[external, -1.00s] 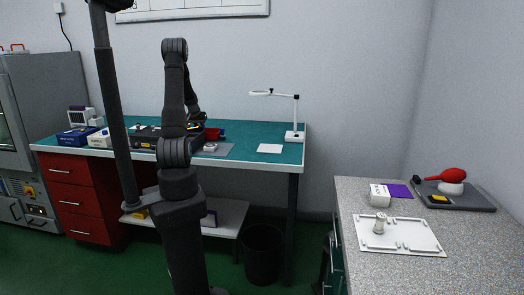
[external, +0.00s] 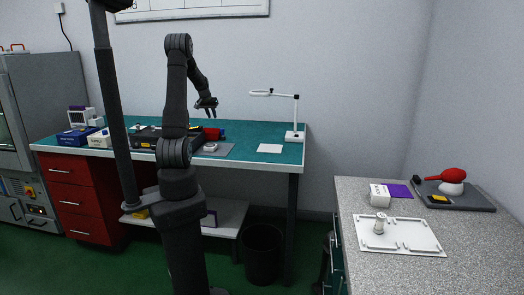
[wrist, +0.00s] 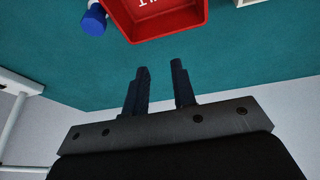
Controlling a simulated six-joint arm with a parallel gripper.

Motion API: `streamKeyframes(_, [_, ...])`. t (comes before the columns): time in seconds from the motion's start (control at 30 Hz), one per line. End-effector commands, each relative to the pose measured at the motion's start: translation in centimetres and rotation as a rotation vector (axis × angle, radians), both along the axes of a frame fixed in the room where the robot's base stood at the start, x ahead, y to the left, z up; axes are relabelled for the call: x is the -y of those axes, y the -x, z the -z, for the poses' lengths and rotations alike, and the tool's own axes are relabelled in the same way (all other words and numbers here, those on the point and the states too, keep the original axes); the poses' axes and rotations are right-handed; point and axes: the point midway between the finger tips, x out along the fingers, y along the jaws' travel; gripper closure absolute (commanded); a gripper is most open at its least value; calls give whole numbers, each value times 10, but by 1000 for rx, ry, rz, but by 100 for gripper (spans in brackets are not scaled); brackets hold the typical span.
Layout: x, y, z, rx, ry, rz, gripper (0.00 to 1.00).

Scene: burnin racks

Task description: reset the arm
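My gripper (external: 211,113) is raised above the green-topped workbench (external: 255,132) in the external view, fingers pointing down. In the wrist view my gripper (wrist: 160,80) shows two dark fingers, apart, with nothing between them. A red bin (wrist: 165,18) with white lettering lies ahead of the fingertips in the wrist view, not touching them. A blue-capped white item (wrist: 94,20) is left of the bin. In the external view the red bin (external: 212,134) is partly hidden among things on the bench.
A black case (external: 146,137), a blue box (external: 76,137) and a white box (external: 99,138) stand on the bench's left part. A white lamp (external: 295,120) stands at its right end. A grey counter (external: 460,248) at right holds a white tray (external: 410,247).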

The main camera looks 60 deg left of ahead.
Motion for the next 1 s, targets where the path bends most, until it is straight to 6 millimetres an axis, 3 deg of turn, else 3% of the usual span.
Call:
streamKeyframes(0.4, [48,-71,-1,0,0,97,76])
streamKeyframes(1.0, [132,-157,-4,0,0,229,76])
